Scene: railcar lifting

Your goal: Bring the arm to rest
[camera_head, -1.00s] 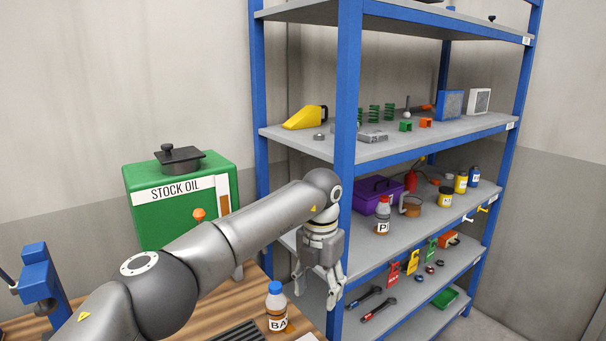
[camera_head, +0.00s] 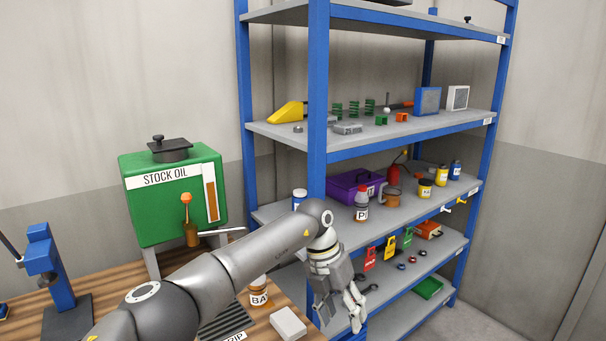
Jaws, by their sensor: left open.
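My left arm reaches in from the bottom left. Its gripper (camera_head: 341,312) hangs open with its fingers pointing down, in front of the blue shelf post (camera_head: 317,120) and the lower shelves. I see nothing between its fingers. I cannot tell whether it touches the rack. My right gripper is out of view.
The wooden bench (camera_head: 100,290) carries the green stock oil tank (camera_head: 150,213), a blue press (camera_head: 45,262), a bottle labelled BA (camera_head: 259,298) partly hidden by my arm, and a pale block (camera_head: 288,323). The rack's shelves (camera_head: 400,130) hold several bottles, tools and parts. Floor shows at right (camera_head: 480,325).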

